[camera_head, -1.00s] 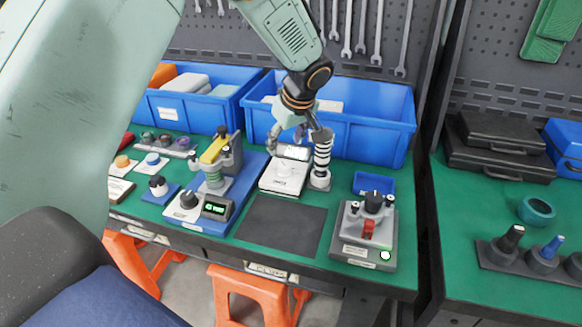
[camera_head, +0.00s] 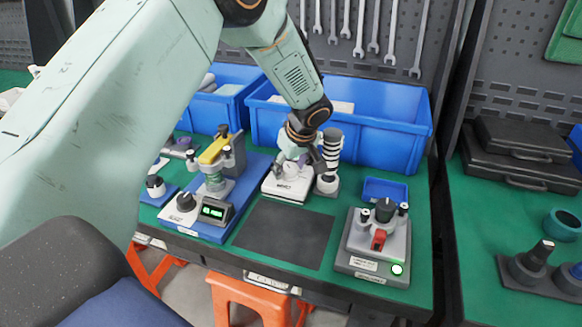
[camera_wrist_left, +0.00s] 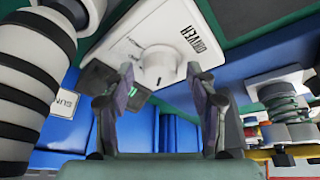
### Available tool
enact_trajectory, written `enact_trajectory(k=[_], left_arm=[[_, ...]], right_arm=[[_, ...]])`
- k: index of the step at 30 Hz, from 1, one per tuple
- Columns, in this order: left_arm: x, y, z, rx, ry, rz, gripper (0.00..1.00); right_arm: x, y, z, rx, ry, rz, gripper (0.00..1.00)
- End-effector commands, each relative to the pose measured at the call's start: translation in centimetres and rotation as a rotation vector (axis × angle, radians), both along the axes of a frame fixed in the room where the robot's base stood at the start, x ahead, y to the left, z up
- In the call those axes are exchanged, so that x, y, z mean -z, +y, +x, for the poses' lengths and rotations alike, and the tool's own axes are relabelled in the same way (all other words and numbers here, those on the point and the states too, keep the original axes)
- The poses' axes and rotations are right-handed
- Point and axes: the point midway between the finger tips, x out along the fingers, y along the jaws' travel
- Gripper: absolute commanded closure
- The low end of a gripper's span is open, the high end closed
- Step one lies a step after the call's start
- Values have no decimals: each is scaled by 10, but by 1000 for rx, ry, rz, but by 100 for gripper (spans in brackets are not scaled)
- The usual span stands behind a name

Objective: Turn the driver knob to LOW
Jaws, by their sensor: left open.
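The driver unit is a white box (camera_head: 283,188) near the back of the green bench, in front of a blue bin. In the left wrist view, the white box (camera_wrist_left: 130,43) carries the DRIVER label and a round white knob (camera_wrist_left: 160,65). My left gripper (camera_head: 293,158) is above the box, pointing down. In the wrist view its two fingers (camera_wrist_left: 165,90) are apart, one on each side of the knob's lower part in the picture, with nothing held. I cannot tell whether they touch the knob. Its pointer setting is not readable. My right gripper is not in view.
A black-and-white ringed column (camera_head: 331,155) stands close right of the driver unit. A blue-based press fixture (camera_head: 212,215) stands left. A grey box with a red switch (camera_head: 375,243) is front right. The dark mat (camera_head: 285,234) is clear.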

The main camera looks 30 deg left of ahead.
Motion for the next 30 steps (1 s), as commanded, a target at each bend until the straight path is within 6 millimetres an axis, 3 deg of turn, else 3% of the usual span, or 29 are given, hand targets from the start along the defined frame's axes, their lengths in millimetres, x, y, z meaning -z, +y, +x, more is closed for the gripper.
enact_trajectory(k=[10,27,30], left_arm=[[3,1,4,1,-1,1,44],[3,1,4,0,-1,1,93],[3,1,4,1,-1,1,97]], right_arm=[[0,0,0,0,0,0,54],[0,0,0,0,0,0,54],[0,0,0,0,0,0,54]])
